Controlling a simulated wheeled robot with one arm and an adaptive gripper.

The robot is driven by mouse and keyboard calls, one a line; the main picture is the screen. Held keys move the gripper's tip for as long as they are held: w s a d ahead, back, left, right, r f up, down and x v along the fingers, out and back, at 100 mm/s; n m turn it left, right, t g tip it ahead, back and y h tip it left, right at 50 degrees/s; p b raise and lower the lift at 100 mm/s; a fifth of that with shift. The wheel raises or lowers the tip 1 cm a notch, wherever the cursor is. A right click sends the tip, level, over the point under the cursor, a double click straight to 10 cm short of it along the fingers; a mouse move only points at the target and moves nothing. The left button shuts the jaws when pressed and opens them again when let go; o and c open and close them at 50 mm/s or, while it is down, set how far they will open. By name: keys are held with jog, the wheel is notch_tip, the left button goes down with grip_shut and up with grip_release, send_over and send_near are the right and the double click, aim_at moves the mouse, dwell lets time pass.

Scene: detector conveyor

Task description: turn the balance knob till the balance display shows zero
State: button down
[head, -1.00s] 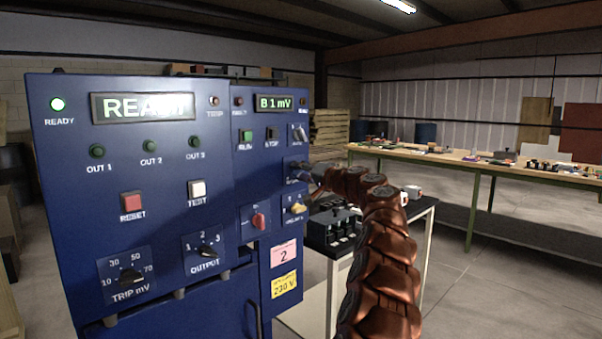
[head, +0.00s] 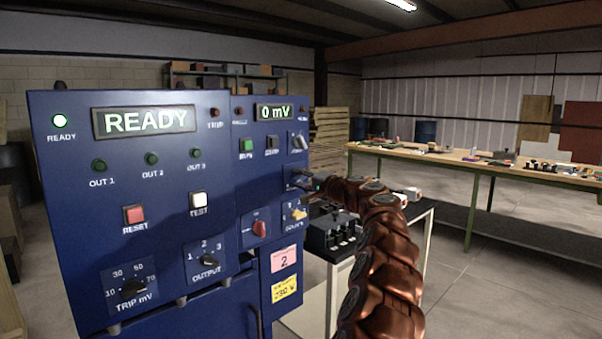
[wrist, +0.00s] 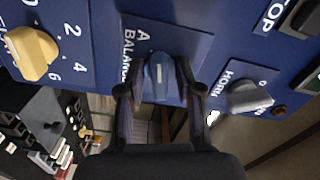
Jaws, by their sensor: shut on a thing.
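The balance display (head: 273,112) is lit on the upper right of the blue cabinet and reads "0 mV". The balance knob (wrist: 160,72) is a blue-grey pointer knob on a dark plate in the wrist view, with part of a "BALANCE" label beside it. My gripper (wrist: 160,92) has its two fingers on either side of this knob, shut on it. In the head view my gripper (head: 308,182) reaches the cabinet's right side, and the knob is mostly hidden there.
A yellow knob (wrist: 33,52) and a grey horn knob (wrist: 250,96) sit close on either side of the balance knob. The main display (head: 145,121) reads "READY". A red knob (head: 260,229) is lower left. A bench (head: 470,165) stands at the right.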

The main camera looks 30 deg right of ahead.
jog(key=shift+m, duration=0.5)
jog(key=c, duration=1.1)
grip_release()
jog(key=shift+c, duration=0.2)
jog(key=shift+s+d+r, duration=0.1)
jog(key=shift+s+d, duration=0.1)
jog(key=shift+s, duration=0.3)
jog(key=v, duration=1.1)
jog(key=shift+a, duration=0.15)
